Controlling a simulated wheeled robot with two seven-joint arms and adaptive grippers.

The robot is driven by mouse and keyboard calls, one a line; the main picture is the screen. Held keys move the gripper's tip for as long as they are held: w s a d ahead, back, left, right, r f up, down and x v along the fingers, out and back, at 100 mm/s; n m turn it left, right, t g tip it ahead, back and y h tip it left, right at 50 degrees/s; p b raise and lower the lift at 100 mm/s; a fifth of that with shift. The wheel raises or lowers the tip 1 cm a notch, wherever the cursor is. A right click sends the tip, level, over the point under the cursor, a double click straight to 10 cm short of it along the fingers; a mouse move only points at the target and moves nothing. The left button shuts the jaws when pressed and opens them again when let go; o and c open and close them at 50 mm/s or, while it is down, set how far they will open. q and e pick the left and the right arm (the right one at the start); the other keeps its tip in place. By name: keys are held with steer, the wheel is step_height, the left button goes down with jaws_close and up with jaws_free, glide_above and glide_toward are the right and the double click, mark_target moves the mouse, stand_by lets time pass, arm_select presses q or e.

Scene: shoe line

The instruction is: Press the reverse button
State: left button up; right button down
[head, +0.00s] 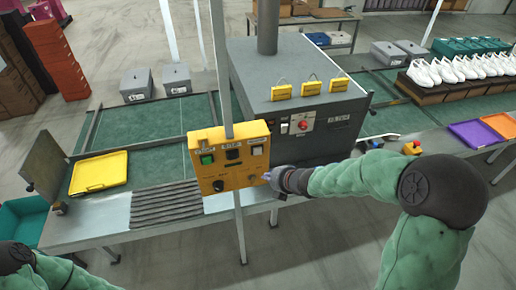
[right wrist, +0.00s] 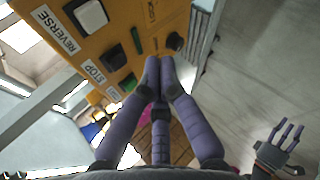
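The yellow control box (head: 230,160) stands on a post in the head view. Its white button (head: 257,150), at the right of the row, is labelled REVERSE in the right wrist view, where the button (right wrist: 91,15) is at top left. The black STOP button (right wrist: 112,58) and green button (right wrist: 128,83) follow in the row. My right gripper (head: 268,177) is at the box's right edge, below the white button. Its fingertips (right wrist: 158,64) are together and empty, near the panel; contact cannot be told. My left gripper (right wrist: 284,136) shows spread fingers in the right wrist view.
A grey machine (head: 300,95) with a red button stands behind the box. A yellow tray (head: 99,171) lies left on the line. A black knob (right wrist: 175,41) is on the panel near my right fingertips. White shoes (head: 460,68) stand at the far right.

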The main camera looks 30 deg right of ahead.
mark_target(258, 151)
steer(key=shift+w, duration=0.15)
steer(key=w+d+p, duration=0.2)
steer(key=w, duration=0.6)
steer(key=shift+w+p, duration=0.15)
steer(key=shift+p, duration=0.15)
steer(key=shift+w, duration=0.1)
stand_by(1.5)
steer(key=shift+w+d, duration=0.1)
steer(key=shift+w, duration=0.25)
